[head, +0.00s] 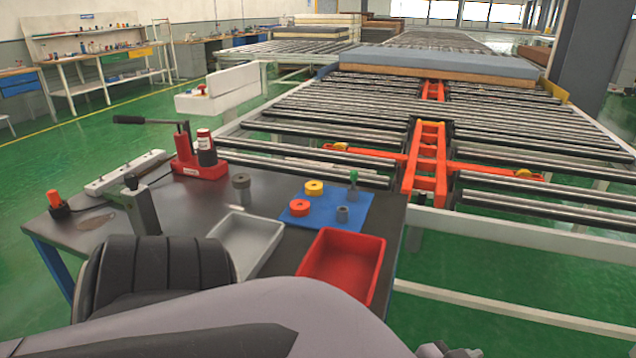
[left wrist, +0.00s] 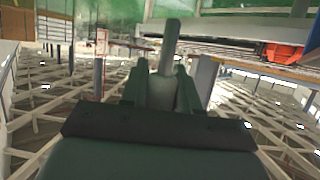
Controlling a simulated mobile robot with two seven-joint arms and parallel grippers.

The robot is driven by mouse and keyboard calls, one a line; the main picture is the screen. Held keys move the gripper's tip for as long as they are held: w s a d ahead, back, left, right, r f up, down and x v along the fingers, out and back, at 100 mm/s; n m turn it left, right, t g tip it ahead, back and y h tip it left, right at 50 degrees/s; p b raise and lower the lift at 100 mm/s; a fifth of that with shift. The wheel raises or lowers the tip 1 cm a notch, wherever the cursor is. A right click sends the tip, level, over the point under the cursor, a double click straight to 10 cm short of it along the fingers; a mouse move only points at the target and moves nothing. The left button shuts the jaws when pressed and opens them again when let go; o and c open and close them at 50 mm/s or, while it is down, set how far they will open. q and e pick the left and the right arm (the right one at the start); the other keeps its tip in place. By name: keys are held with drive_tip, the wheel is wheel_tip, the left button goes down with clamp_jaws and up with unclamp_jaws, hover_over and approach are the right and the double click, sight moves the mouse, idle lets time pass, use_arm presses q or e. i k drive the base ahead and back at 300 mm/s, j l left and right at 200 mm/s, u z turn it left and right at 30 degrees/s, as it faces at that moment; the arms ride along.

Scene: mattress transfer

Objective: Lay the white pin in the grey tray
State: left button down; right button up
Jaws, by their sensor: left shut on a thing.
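My left gripper (left wrist: 161,72) shows in the left wrist view, its two dark fingers shut on a pale pin, the white pin (left wrist: 171,38). The pin looks light grey there, with a narrow end sticking out past the fingertips and a thicker part between the fingers. In the head view I cannot make out the pin or the fingertips; parts of my arm fill the bottom of the picture. The grey tray (head: 274,268) lies empty on the dark table, left of the red tray. My arm hides its lower part.
The red tray (head: 345,268) stands empty at the table's right edge. A blue mat (head: 322,220) behind holds a yellow ring (head: 314,188), a red ring (head: 299,208) and small parts. A grey cylinder (head: 241,187) and a red jack (head: 200,165) stand farther back. A roller conveyor lies beyond.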

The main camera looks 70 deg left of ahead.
sight(248, 244)
drive_tip(key=k+j+z, duration=0.35)
drive_tip(key=z, duration=0.15)
drive_tip(key=k+j+z, duration=0.25)
drive_tip(key=k+j, duration=0.4)
drive_tip(key=k, duration=0.2)
drive_tip(key=k+j+z, duration=0.1)
drive_tip(key=k+j, duration=0.15)
drive_tip(key=k, duration=0.15)
drive_tip(key=k+j, duration=0.2)
drive_tip(key=k, duration=0.25)
